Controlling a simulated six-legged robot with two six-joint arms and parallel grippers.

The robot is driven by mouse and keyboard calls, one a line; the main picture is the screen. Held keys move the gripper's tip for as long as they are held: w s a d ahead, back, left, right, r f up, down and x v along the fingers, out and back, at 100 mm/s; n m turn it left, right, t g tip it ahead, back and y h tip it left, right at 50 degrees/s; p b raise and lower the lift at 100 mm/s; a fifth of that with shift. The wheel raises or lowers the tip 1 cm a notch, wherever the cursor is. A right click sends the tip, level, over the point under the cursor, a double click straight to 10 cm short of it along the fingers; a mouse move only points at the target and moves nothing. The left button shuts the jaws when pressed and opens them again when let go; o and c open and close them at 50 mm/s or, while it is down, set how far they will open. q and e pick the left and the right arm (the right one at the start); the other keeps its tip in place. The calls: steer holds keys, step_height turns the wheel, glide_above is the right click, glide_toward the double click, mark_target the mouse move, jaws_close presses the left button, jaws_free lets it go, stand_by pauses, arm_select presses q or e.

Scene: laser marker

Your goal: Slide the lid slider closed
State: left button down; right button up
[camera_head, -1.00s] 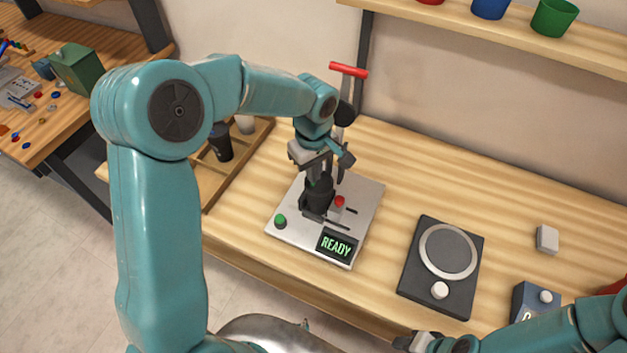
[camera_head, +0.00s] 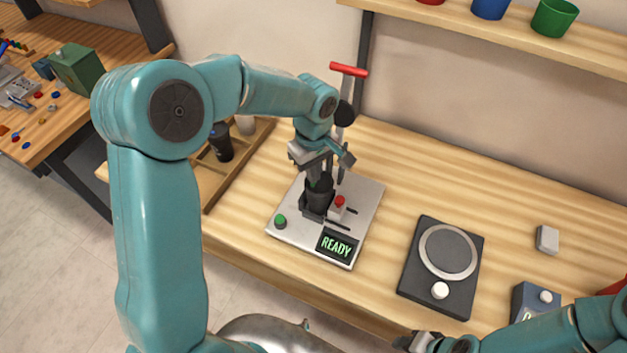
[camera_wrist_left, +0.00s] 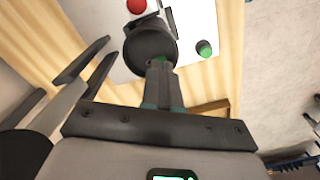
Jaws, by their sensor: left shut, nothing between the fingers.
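The laser marker is a pale grey plate (camera_head: 300,238) on the bench with a green "READY" display (camera_head: 337,246). A short dark cylinder (camera_head: 318,200) stands on it; it also shows in the wrist view (camera_wrist_left: 150,47). Beside it is a red knob (camera_head: 340,200) on a small pale block, near dark slots; the knob shows at the top of the wrist view (camera_wrist_left: 137,5). I cannot tell which part is the lid slider. My left gripper (camera_head: 321,178) points down, shut and empty, at the cylinder. My right gripper (camera_head: 412,342) is at the bottom edge; its jaws are unclear.
A dark device with a round plate (camera_head: 440,270) stands to the right, with a blue box (camera_head: 535,300) beyond it. A wooden tray (camera_head: 235,165) is at the left. A red-handled lever (camera_head: 348,70) rises behind my left gripper. Bench behind the round-plate device is mostly clear.

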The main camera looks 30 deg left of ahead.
arm_select(q)
steer(key=shift+f+b, duration=0.6)
steer(key=shift+f, duration=0.1)
stand_by(0.6)
steer(key=shift+w+a, duration=0.1)
steer(key=shift+w, duration=0.8)
stand_by(1.2)
steer(key=shift+p, duration=0.3)
step_height(320, 180, up, 7)
steer(key=p, duration=0.4)
stand_by(0.3)
steer(key=shift+s, duration=0.15)
stand_by(0.5)
